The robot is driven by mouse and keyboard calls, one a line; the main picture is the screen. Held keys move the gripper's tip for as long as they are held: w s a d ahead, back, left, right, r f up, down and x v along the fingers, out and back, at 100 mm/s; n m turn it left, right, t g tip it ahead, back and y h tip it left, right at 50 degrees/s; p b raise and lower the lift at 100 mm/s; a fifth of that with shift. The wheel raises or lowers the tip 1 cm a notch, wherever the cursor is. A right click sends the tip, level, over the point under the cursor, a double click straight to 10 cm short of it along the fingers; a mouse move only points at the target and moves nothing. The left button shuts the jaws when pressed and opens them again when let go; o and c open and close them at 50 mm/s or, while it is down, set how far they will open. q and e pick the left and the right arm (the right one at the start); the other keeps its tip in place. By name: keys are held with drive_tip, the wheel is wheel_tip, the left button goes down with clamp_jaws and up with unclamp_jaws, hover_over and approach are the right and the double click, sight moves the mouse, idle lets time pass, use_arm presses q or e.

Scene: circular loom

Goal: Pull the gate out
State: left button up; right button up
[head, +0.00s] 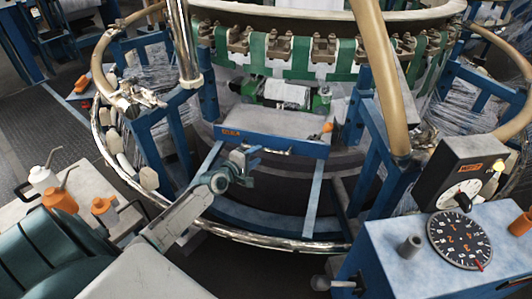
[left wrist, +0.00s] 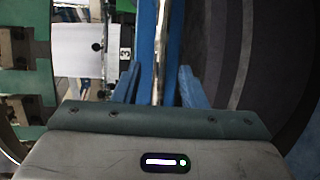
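The gate appears to be the blue panel (head: 285,122) with an orange label, at the front of the loom in the head view. Blue uprights run down from it toward a curved chrome rail (head: 275,240). My left gripper (head: 245,160) reaches in from the lower left and overlaps the panel's lower left edge. In the left wrist view its two blue fingers (left wrist: 158,82) stand apart. A chrome bar (left wrist: 161,50) and a blue strip (left wrist: 145,35) show between them. I cannot tell whether a finger touches the bar. My right gripper is out of view.
A blue control box (head: 385,245) with a dial (head: 460,240) stands at the lower right. A pale table (head: 35,210) with an oil can (head: 42,180) is at the left. Tan curved tubes (head: 385,75) and a chrome post (head: 184,45) flank the panel. Dark floor lies below.

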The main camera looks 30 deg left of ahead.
sight(264, 151)
use_arm(q)
drive_tip(key=shift+w+d+f+b, duration=0.1)
drive_tip(key=shift+w+f+b, duration=0.1)
drive_tip(key=shift+w, duration=0.8)
drive_tip(key=shift+w+d+f+b, duration=0.1)
drive_tip(key=shift+w+f+b, duration=0.15)
drive_tip(key=shift+w, duration=0.7)
drive_tip(key=shift+w+d+f+b, duration=0.1)
drive_tip(key=shift+w+f+b, duration=0.1)
drive_tip(key=shift+w, duration=0.8)
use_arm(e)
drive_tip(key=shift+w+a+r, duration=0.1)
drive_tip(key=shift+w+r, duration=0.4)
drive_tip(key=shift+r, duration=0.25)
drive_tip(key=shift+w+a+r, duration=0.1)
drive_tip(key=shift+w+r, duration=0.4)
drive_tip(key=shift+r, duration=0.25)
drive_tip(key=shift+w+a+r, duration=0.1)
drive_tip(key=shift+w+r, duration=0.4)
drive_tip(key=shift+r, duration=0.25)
use_arm(q)
drive_tip(key=shift+r, duration=0.1)
clamp_jaws()
